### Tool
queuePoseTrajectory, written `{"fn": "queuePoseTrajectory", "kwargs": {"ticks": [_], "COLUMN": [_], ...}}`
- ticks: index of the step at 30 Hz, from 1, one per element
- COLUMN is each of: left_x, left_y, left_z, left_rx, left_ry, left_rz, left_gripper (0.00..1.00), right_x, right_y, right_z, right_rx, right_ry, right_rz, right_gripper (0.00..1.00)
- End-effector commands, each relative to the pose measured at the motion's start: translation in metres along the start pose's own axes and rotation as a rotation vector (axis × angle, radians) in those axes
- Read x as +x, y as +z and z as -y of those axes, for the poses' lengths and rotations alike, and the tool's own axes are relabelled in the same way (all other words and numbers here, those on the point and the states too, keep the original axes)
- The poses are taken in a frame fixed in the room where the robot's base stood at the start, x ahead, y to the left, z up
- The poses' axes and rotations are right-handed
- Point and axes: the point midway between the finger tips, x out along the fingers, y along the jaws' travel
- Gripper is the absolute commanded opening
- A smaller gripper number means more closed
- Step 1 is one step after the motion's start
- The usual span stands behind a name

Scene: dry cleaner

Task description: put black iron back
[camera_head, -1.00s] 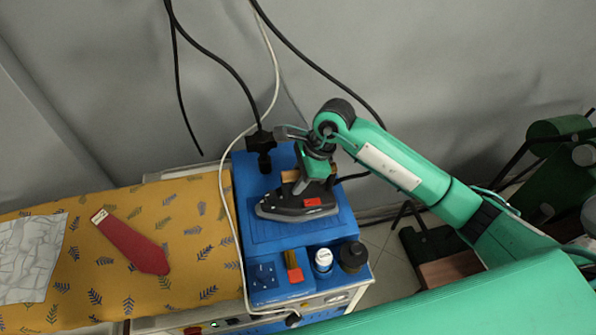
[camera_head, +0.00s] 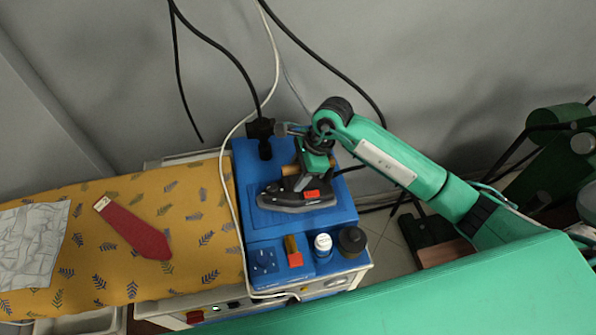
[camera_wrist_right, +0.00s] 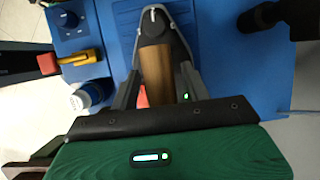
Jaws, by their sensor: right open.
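The black iron (camera_head: 296,198) lies flat on the blue top of the ironing station (camera_head: 345,215). Its nose points left, and it has a red patch on its side. In the right wrist view the iron's dark front (camera_wrist_right: 155,27) and its brown wooden handle (camera_wrist_right: 157,75) show. My right gripper (camera_head: 306,174) is over the iron from above. In the wrist view its fingers (camera_wrist_right: 160,88) are open on either side of the handle. Whether they touch it is hard to tell. The gripper hides part of the handle in the head view. My left gripper is not in view.
A white-capped bottle (camera_head: 323,245) and a dark knob (camera_head: 352,240) stand at the station's front. A black nozzle (camera_head: 264,140) and hanging cables are close behind.

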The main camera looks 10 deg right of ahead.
Motion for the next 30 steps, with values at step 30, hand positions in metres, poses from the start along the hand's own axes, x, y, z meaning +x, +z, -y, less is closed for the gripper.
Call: {"fn": "queuePoseTrajectory", "kwargs": {"ticks": [30], "left_x": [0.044], "left_y": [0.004], "left_z": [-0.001], "left_rx": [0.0], "left_ry": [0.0], "left_rz": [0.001], "left_gripper": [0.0], "right_x": [-0.122], "right_y": [0.0], "right_z": [0.0], "right_rx": [0.0], "right_ry": [0.001], "right_rz": [0.0], "right_gripper": [0.47]}}
